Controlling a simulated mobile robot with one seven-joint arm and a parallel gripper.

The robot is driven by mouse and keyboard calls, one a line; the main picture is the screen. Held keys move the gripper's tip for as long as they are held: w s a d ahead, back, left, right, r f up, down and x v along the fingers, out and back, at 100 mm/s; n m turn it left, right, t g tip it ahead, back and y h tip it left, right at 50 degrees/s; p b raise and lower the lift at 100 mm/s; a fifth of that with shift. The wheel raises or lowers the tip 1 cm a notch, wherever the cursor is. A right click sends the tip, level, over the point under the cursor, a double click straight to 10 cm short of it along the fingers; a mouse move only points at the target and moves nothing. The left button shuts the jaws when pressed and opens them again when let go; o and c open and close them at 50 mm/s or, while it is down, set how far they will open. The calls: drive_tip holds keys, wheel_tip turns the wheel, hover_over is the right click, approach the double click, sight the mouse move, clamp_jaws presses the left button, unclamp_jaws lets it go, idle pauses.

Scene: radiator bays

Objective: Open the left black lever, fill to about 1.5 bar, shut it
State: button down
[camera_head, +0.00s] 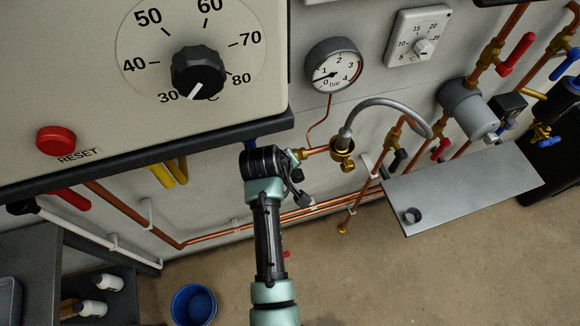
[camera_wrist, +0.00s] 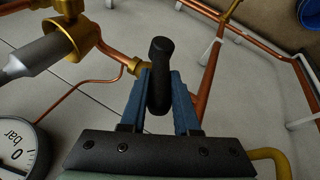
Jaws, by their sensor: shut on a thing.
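The left black lever (camera_wrist: 159,80) stands between the two blue fingers of my gripper (camera_wrist: 162,95) in the wrist view, which are shut on it. Its rounded end sticks out past the fingertips. It belongs to a brass valve (camera_wrist: 135,66) on a copper pipe. In the head view my gripper (camera_head: 262,152) is at this valve, below the boiler's edge, and hides most of the lever. The gauge also shows partly in the wrist view (camera_wrist: 20,148).
A grey braided hose (camera_head: 388,103) arcs from a brass fitting (camera_head: 342,150) right of my gripper. Another black lever (camera_head: 399,160) and red levers (camera_head: 441,149) sit further right. A grey shelf (camera_head: 465,185) juts out at right. A blue bucket (camera_head: 193,305) stands on the floor.

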drive_tip(key=c, duration=0.9)
unclamp_jaws()
drive_tip(key=shift+o, duration=1.2)
drive_tip(key=shift+w+f, duration=0.15)
drive_tip(key=shift+w, duration=0.05)
drive_tip(key=shift+s, duration=0.1)
drive_tip(key=b+v, duration=0.1)
drive_tip(key=v, duration=0.6)
drive_tip(key=shift+r, duration=0.3)
drive_tip(key=shift+c, duration=0.2)
